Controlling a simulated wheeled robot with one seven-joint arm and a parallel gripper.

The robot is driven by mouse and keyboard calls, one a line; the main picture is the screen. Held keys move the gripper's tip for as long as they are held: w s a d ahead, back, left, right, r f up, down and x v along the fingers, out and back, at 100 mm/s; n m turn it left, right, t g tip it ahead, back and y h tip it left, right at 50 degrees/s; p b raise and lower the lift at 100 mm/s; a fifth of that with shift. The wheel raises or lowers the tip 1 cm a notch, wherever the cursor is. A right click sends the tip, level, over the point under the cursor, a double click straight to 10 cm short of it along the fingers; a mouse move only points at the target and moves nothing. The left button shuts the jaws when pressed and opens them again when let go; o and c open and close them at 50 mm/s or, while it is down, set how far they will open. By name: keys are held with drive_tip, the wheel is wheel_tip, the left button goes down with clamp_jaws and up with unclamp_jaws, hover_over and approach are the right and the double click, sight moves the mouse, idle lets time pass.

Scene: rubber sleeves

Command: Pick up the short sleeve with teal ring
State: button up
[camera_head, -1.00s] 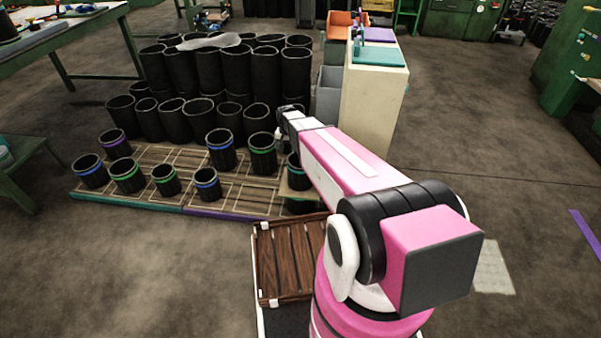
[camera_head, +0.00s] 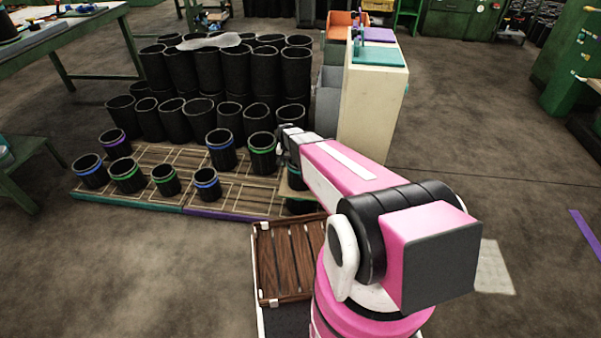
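The short black sleeve with a teal ring (camera_head: 295,181) stands at the right end of the pallet rows, mostly hidden behind my arm and gripper. Only a dark part of its side shows, and its ring is hard to make out. My gripper (camera_head: 284,152) is at the end of my pink arm, low over this sleeve and close to its rim. I cannot tell whether the fingers touch it or how far apart they are.
A green-ringed sleeve (camera_head: 262,153) stands just left of my gripper, with a blue-ringed sleeve (camera_head: 221,149) beyond it. Several tall black sleeves (camera_head: 230,70) are stacked behind. A cream cabinet (camera_head: 372,110) stands to the right. A wooden slatted tray (camera_head: 283,262) lies in front.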

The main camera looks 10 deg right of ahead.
clamp_jaws()
idle(1.3)
